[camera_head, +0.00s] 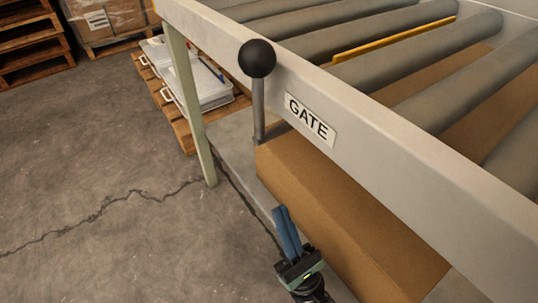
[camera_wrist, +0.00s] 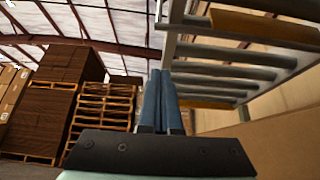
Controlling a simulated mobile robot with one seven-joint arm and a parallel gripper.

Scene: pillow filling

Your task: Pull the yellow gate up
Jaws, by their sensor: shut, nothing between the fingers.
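The yellow gate (camera_head: 394,40) shows as a thin bar between two rollers of the conveyor, low among them. In the wrist view yellow-orange strips (camera_wrist: 265,27) show at the rollers from below. A lever with a black ball knob (camera_head: 257,58) and a grey rod stands at the conveyor's side, beside a "GATE" label (camera_head: 310,120). My gripper (camera_head: 284,212) is below and to the right of the lever, apart from it, in front of a cardboard box. Its blue fingers (camera_wrist: 160,80) are together and empty, pointing up in the wrist view.
A cardboard box (camera_head: 340,215) lies under the conveyor frame (camera_head: 400,150), close to my gripper. A pale green leg (camera_head: 190,100) stands left of the lever. White cases (camera_head: 195,85) sit on a pallet behind it. The concrete floor (camera_head: 90,160) at left is clear.

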